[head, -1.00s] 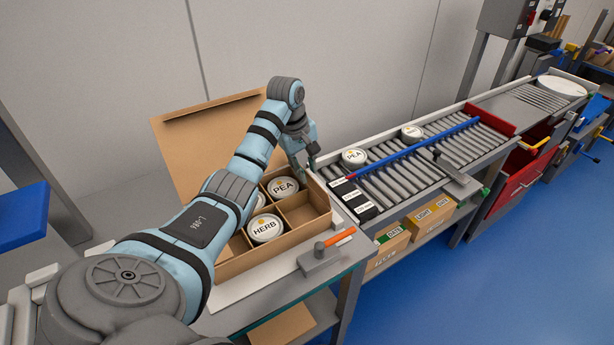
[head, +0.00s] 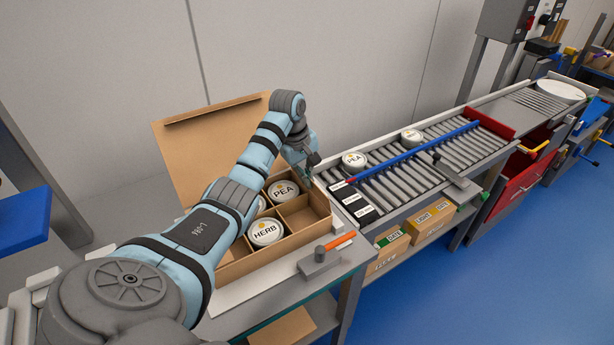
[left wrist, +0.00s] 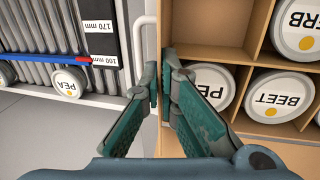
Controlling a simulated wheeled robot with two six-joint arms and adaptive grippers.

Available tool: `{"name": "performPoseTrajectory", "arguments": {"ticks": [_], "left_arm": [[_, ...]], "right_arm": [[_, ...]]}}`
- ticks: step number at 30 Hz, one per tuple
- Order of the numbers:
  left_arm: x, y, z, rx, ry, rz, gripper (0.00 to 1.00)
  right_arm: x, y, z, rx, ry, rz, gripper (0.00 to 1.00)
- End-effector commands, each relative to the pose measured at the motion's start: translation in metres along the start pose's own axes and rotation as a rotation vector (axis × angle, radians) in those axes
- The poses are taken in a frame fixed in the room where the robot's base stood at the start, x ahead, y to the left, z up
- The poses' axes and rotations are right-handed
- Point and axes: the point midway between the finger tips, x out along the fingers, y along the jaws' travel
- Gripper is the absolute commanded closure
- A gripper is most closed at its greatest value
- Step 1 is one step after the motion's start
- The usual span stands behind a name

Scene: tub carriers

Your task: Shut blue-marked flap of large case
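The large case is an open cardboard carton (head: 262,262) on the bench in the head view, with divided cells. White tubs stand in it: a PEA tub (head: 284,191), a HERB tub (head: 265,232), and another partly behind my arm; a BEET tub (left wrist: 276,95) shows in the left wrist view. A broad flap (head: 208,150) stands up along its back. I see no blue mark on it. My left gripper (head: 309,172) is at the case's back right corner. My right gripper is out of view.
A roller conveyor (head: 420,165) with a blue rail (head: 410,153) and white tubs runs off to the right. A small clamp with an orange handle (head: 338,241) sits on the bench front. Labelled cartons (head: 430,222) are on the shelf below.

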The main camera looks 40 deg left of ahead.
Motion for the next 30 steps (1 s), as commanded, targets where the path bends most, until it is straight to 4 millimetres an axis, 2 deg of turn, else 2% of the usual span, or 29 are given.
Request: {"name": "performPoseTrajectory", "arguments": {"ticks": [11, 17, 23, 30], "left_arm": [[0.001, -0.002, -0.001, 0.001, 0.001, 0.024, 1.00], [0.003, -0.007, -0.001, 0.000, 0.005, 0.093, 1.00], [0.009, -0.017, -0.002, 0.002, 0.007, 0.229, 1.00], [0.017, -0.027, -0.001, 0.003, 0.006, 0.410, 1.00]], "right_arm": [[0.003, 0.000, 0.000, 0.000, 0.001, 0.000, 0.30], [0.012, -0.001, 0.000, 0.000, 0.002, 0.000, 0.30], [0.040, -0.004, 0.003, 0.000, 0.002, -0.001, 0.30], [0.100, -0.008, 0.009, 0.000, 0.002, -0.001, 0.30]]}}
